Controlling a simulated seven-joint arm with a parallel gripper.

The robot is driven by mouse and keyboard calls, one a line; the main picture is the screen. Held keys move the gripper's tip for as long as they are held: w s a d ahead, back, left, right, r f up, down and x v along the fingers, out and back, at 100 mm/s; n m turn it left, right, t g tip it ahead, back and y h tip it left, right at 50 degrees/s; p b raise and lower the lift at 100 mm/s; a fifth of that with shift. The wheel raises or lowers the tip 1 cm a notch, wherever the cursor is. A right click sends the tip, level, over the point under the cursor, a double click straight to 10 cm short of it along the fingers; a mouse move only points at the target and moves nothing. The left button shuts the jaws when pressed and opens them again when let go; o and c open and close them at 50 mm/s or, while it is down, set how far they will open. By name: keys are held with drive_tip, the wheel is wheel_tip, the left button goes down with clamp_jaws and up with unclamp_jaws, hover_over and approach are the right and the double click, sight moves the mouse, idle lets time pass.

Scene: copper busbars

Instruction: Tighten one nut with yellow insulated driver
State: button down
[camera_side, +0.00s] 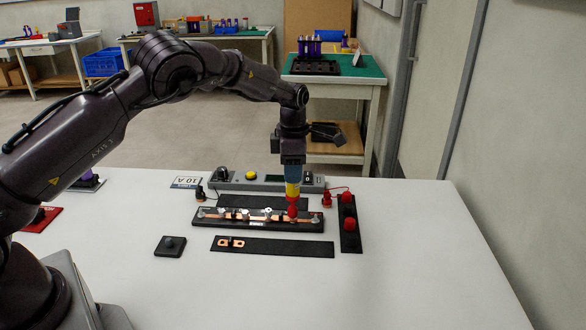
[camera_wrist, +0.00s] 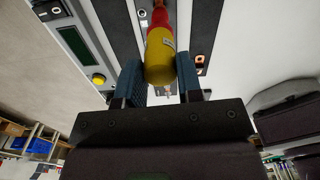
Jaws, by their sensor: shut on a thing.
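My gripper (camera_side: 292,174) points straight down and is shut on the yellow driver (camera_side: 292,190), which is upright with a red lower part. In the wrist view the yellow handle (camera_wrist: 160,58) sits between the two blue fingers of my gripper (camera_wrist: 161,75). The driver's red end is over the right part of the copper busbar (camera_side: 265,217) on its black base. Several silvery nuts or studs (camera_side: 243,212) stand along the bar. The driver hides what is under its tip, so I cannot tell whether it touches a nut.
Behind the busbar stands a grey box with a yellow button (camera_side: 252,175). A black strip with red caps (camera_side: 348,222) is at right. A black mat with copper pieces (camera_side: 232,242) lies in front, beside a small black block (camera_side: 170,246). The table's right front is clear.

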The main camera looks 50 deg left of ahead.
drive_tip(key=m, duration=0.3)
drive_tip(key=shift+m, duration=0.4)
drive_tip(key=m, duration=0.2)
drive_tip(key=shift+m, duration=0.3)
drive_tip(key=shift+f+m, duration=0.1)
drive_tip(key=shift+m, duration=0.8)
drive_tip(key=m, duration=0.4)
drive_tip(key=shift+f, duration=0.1)
